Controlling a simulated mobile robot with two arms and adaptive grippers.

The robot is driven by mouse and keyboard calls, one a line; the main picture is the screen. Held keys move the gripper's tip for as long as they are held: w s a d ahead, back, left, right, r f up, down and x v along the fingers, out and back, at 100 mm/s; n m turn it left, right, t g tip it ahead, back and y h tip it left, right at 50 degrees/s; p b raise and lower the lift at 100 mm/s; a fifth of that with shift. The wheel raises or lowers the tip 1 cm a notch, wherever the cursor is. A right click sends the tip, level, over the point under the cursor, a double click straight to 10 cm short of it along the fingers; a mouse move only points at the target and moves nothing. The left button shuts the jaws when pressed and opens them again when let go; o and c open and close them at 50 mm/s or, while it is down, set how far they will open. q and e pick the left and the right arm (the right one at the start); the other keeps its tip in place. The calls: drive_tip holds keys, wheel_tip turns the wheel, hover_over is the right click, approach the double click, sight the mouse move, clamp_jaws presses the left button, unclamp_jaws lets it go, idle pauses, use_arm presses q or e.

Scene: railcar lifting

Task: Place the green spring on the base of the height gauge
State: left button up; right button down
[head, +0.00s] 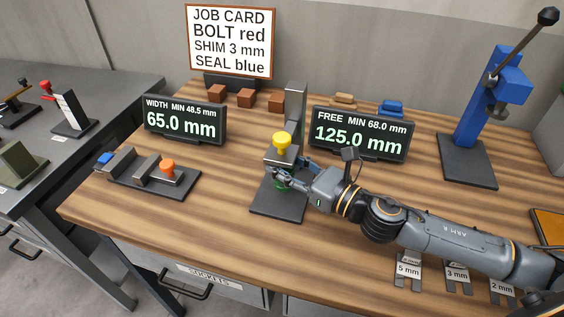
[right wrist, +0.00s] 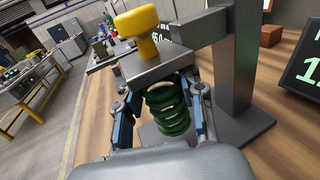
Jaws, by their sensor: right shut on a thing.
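The green spring (right wrist: 168,105) stands about upright between the fingers of my right gripper (right wrist: 163,112), which is shut on it. In the head view, the right gripper (head: 283,181) covers most of the spring. The height gauge has a dark base (head: 278,208), a grey column (head: 296,115) and a sliding jaw (head: 279,157) with a yellow knob (head: 282,141). The spring is over the base and below the jaw. I cannot tell whether its lower end touches the base. My left gripper is not in view.
The FREE display (head: 361,134) reads 125.0 mm. The width gauge (head: 148,174) stands to the left, with its display (head: 185,122) behind it. A blue press (head: 480,115) is at the right. Shim tags (head: 408,271) lie near the front edge. Bare wood surrounds the gauge's front.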

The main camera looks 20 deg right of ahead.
drive_tip(key=shift+w+a, duration=0.25)
drive_tip(key=shift+w, duration=0.05)
drive_tip(key=shift+f, duration=0.25)
wheel_tip(320, 180, down, 3)
drive_tip(key=b, duration=0.4)
drive_tip(key=shift+f, duration=0.2)
drive_tip(key=shift+r, duration=0.15)
drive_tip(key=c, duration=0.8)
unclamp_jaws()
drive_tip(key=shift+f, duration=0.2)
